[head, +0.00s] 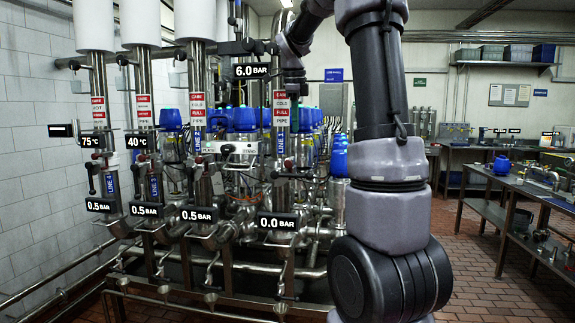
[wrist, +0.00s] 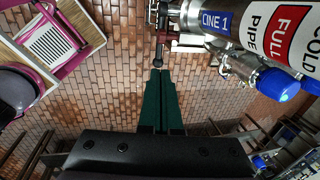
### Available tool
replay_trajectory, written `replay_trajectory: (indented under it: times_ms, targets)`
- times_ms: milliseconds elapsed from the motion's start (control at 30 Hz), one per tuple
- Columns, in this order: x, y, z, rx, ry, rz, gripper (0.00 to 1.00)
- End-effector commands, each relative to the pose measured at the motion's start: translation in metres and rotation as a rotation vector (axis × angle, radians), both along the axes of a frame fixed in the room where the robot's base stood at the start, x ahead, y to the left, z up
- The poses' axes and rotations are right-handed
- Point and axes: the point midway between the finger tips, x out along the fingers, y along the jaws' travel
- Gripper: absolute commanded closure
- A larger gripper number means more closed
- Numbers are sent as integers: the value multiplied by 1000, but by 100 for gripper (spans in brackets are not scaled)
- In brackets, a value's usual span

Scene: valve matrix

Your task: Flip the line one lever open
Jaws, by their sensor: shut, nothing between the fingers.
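The LINE 1 pipe (wrist: 240,27) is a steel pipe with a blue name label and a red FULL PIPE sticker, at the upper right of the wrist view. A dark lever (wrist: 159,22) with a round end stands out at its left, by a dark red part. My gripper (wrist: 160,71) has green fingers pressed together, with nothing between them. Its tips lie just below the lever in the picture; I cannot tell whether they touch. In the head view my wrist hangs by the rightmost front pipe (head: 280,189); the fingers are not clear there.
Other upright pipes (head: 197,85) with pressure displays stand close by on the left. A blue-capped fitting (wrist: 278,86) sits right of the fingers in the wrist view. A workbench (head: 515,185) stands at the right, with open brick floor (head: 478,262) before it.

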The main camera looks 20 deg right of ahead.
Motion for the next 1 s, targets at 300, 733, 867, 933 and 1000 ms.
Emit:
replay_trajectory:
  times_ms: [300,733,867,933,1000]
  targets:
    - [0,0,-1,1,-1,0,100]
    - [10,-7,-69,1,4,1,100]
    - [14,-11,-95,1,3,2,100]
    - [17,-12,-108,1,3,2,100]
    - [18,-13,-118,1,2,3,100]
